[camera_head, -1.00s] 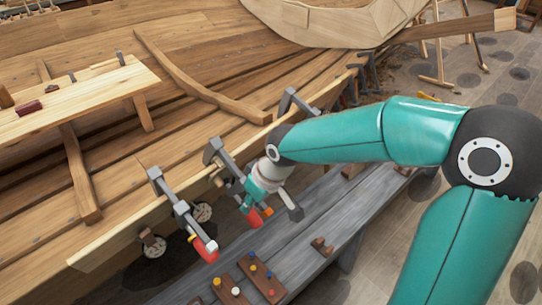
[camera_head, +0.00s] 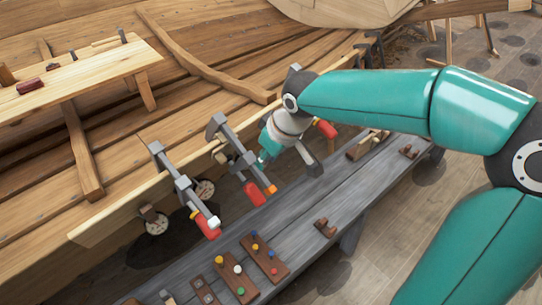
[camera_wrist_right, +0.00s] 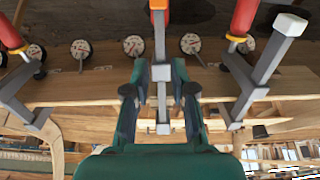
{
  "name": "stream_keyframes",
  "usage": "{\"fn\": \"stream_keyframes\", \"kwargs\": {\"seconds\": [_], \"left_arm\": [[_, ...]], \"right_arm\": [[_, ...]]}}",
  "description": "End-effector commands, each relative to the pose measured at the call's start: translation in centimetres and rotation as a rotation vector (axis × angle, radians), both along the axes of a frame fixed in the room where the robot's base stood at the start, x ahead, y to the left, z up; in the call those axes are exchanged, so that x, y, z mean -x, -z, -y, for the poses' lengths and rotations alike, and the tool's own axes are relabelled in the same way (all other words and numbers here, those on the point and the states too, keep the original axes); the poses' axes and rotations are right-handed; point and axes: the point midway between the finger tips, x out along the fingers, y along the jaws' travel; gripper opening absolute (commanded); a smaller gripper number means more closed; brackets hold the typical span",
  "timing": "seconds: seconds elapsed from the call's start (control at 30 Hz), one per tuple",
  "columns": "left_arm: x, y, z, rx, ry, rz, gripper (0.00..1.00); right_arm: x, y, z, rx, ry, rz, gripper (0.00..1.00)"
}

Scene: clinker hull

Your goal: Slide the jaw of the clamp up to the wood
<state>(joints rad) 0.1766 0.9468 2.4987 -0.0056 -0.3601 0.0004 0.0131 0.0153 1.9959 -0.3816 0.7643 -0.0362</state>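Three grey bar clamps hang along the hull's plank edge (camera_head: 120,219). The left clamp (camera_head: 183,187) has a red handle and white bar end. The middle clamp (camera_head: 218,126) has a red handle and orange bar end; its sliding jaw (camera_wrist_right: 161,72) shows in the right wrist view. The right clamp (camera_head: 312,166) is partly hidden behind my right arm. My right gripper (camera_head: 259,160) is at the middle clamp. In the right wrist view its fingers (camera_wrist_right: 159,82) stand apart on either side of that clamp's bar and jaw; contact is unclear. My left gripper is out of view.
A grey bench (camera_head: 300,218) below holds wooden blocks with coloured pegs (camera_head: 264,258). Round dials (camera_head: 156,223) hang under the plank. The left and right clamps flank my right gripper closely. A wooden board (camera_head: 75,75) lies across the hull at upper left.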

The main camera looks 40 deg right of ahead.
Motion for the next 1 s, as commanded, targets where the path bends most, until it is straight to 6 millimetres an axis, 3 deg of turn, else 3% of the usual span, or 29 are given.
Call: {"fn": "stream_keyframes", "kwargs": {"seconds": [0.1,0.5,1.0], "left_arm": [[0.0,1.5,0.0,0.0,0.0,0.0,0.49],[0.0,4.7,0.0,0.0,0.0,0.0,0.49],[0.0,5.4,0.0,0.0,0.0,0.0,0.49]], "right_arm": [[-0.6,1.9,-0.1,0.0,0.001,0.0,0.25],[-2.3,5.9,-0.3,0.0,0.001,0.0,0.25],[-2.8,6.9,-0.4,-0.001,0.002,0.001,0.25]]}}
